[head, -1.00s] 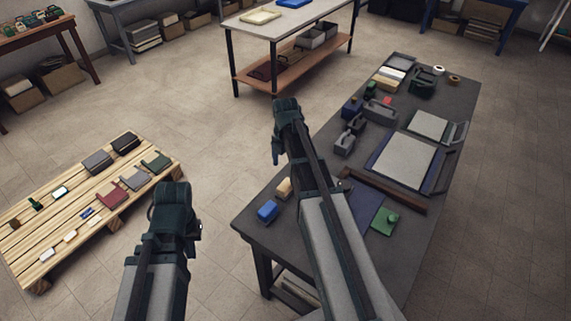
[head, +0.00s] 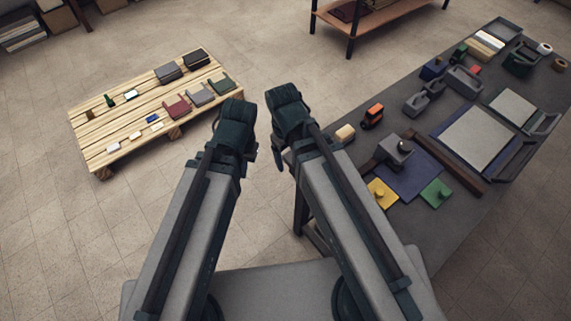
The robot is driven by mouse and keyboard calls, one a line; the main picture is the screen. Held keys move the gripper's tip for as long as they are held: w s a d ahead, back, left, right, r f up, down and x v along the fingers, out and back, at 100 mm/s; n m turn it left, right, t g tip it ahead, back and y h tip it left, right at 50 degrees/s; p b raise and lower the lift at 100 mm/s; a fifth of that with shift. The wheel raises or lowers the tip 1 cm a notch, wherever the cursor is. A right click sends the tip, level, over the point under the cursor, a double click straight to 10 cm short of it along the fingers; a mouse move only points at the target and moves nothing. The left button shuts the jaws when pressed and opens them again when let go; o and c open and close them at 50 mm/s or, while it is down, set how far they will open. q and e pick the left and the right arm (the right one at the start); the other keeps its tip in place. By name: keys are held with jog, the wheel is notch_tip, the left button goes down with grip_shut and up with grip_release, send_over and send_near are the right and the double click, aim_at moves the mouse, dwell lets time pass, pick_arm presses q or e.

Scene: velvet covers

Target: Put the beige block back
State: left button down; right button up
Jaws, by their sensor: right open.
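The beige block (head: 345,132) lies on the near left part of the dark worktable (head: 455,205), just right of my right arm. My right gripper (head: 280,128) is open, in front of the table's left edge and left of the beige block, apart from it in the picture. My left gripper (head: 232,128) is beside it, over the floor near the pallet's right end; its jaws are too hidden to read. I see nothing held in either.
An orange and black item (head: 372,117), a grey block with a knob (head: 396,151), a yellow piece (head: 382,193) and a green piece (head: 436,193) lie near the beige block. A low wooden pallet (head: 95,125) with books and small items stands left. Floor between is clear.

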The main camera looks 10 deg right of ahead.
jog(key=s+a+m, duration=0.2)
jog(key=s, duration=0.1)
jog(key=shift+m, duration=0.4)
dwell(1.0)
